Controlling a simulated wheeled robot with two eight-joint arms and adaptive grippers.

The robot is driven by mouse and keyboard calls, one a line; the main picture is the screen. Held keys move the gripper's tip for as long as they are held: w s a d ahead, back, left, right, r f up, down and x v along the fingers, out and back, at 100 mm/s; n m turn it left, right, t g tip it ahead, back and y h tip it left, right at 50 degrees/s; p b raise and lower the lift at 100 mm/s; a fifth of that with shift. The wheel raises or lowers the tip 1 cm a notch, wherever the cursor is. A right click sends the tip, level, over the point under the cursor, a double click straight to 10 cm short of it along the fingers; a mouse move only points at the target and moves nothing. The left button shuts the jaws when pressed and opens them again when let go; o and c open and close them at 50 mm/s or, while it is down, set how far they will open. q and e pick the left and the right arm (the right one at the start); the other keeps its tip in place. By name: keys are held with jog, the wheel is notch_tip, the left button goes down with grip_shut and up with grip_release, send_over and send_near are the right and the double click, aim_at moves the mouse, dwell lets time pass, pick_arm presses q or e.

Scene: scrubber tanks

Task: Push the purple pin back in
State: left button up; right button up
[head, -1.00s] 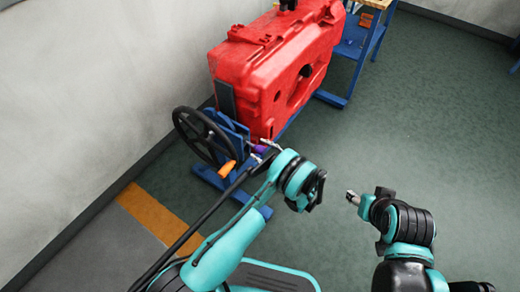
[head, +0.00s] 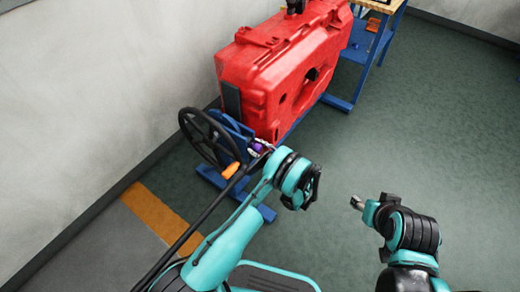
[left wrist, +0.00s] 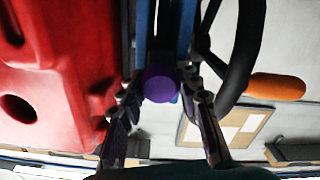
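The purple pin (head: 257,147) is on the blue frame beside the black handwheel. Its round purple end (left wrist: 160,83) faces the camera in the left wrist view. My left gripper (head: 261,149) is at the pin. In the left wrist view, the fingers of my left gripper (left wrist: 160,90) are spread, one on each side of the purple end, with gaps visible. I cannot tell whether either fingertip touches it. The pin's shaft is hidden behind its end. My right gripper (head: 356,202) is away to the right over open floor; its fingers are too small to read.
The black handwheel (head: 208,138) and its orange handle (head: 231,170) are close to my left gripper. A red tank (head: 275,75) stands on the blue frame (head: 210,176) behind. A wall is at left. The green floor at right is clear.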

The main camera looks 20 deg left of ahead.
pick_arm(q)
jog(key=o, duration=0.3)
jog(key=shift+a, duration=0.25)
jog(key=shift+d, duration=0.1)
jog(key=v, duration=0.7)
jog(key=shift+d+r, duration=0.1)
jog(key=shift+d, duration=0.1)
